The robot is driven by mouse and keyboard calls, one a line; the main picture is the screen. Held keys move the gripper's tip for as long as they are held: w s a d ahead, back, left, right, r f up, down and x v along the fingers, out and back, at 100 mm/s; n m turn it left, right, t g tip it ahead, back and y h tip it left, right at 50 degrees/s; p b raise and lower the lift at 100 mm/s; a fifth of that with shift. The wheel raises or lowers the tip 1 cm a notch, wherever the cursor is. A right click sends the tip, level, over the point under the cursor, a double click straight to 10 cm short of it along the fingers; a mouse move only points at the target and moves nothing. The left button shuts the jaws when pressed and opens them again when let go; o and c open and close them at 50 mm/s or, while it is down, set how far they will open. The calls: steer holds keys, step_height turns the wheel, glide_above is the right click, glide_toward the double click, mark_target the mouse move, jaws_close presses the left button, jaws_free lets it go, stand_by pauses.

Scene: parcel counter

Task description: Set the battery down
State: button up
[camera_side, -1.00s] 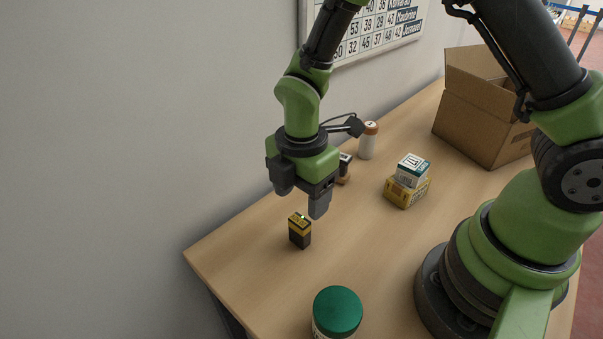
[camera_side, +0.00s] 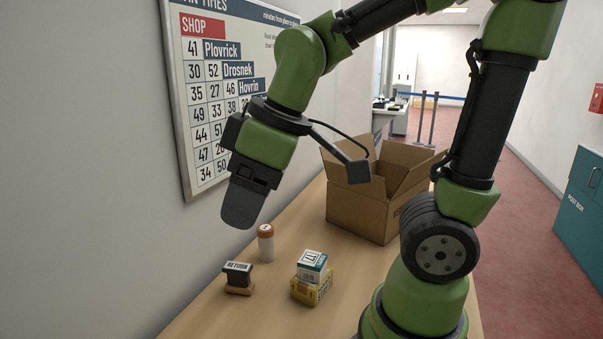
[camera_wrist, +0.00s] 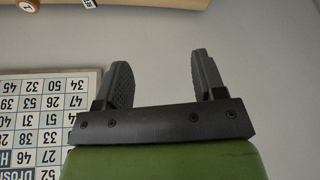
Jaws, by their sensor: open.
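The battery is in neither view now. My gripper (camera_side: 240,215) is raised above the wooden counter (camera_side: 275,305) in the side view, tilted, near the wall. Its fingers overlap there. In the wrist view my gripper (camera_wrist: 163,76) is open, with two dark fingers spread apart. Nothing is between them but grey wall behind.
A stamp (camera_side: 238,276) and an orange-capped bottle (camera_side: 265,248) stand on the counter. A white box (camera_side: 311,268) sits on a yellow box (camera_side: 309,291). An open cardboard carton (camera_side: 357,211) stands behind. A times board (camera_side: 205,115) hangs on the wall, close to my gripper.

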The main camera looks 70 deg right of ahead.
steer(key=s+d+r+m+t, duration=0.1)
steer(key=s+r+m+t, duration=0.1)
steer(key=s+m, duration=0.4)
steer(key=shift+s+r+m+t, duration=0.2)
steer(key=shift+r+m+t, duration=0.3)
steer(key=shift+m, duration=0.5)
